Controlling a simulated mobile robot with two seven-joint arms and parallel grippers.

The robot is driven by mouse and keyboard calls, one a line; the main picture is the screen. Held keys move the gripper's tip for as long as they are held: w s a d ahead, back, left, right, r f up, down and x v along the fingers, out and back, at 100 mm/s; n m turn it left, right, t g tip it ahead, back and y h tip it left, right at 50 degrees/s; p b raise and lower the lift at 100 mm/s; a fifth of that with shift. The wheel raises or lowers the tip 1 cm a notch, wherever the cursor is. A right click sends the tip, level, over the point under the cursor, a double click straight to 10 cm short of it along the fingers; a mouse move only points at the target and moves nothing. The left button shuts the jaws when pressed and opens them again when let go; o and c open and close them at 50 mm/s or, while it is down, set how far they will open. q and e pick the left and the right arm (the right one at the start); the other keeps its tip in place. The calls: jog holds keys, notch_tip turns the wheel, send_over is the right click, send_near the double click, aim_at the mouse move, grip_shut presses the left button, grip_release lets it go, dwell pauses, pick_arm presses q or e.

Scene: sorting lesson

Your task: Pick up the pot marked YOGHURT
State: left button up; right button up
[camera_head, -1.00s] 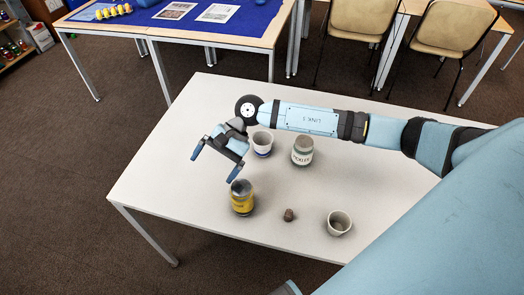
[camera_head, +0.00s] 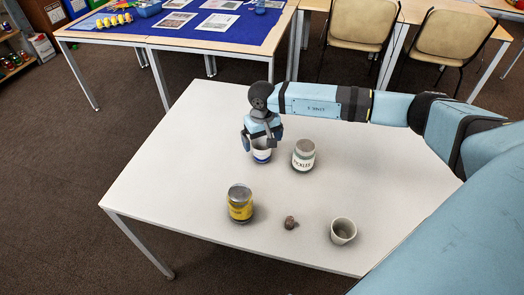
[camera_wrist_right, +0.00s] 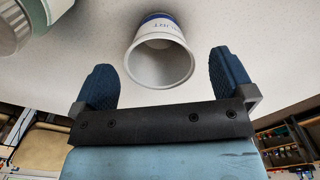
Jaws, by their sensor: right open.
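A white pot with a blue band (camera_head: 262,156) stands upright on the pale table (camera_head: 180,150). The wrist view shows its open mouth and side (camera_wrist_right: 160,55), with blue lettering too small to read surely. My right gripper (camera_head: 263,139) is directly over this pot in the head view and hides part of its top. In the wrist view the right gripper's blue fingers (camera_wrist_right: 165,75) are open, one on each side of the pot's rim, with gaps between. The pot is not gripped. My left gripper is out of view.
A labelled jar with a grey lid (camera_head: 303,156) stands close to the right of the pot. The table's left part is clear.

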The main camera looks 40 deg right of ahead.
jog(key=shift+w+d+f, duration=0.1)
jog(key=shift+f, duration=1.3)
jog(key=shift+w+f, duration=0.1)
jog(key=shift+f, duration=1.25)
jog(key=c, duration=1)
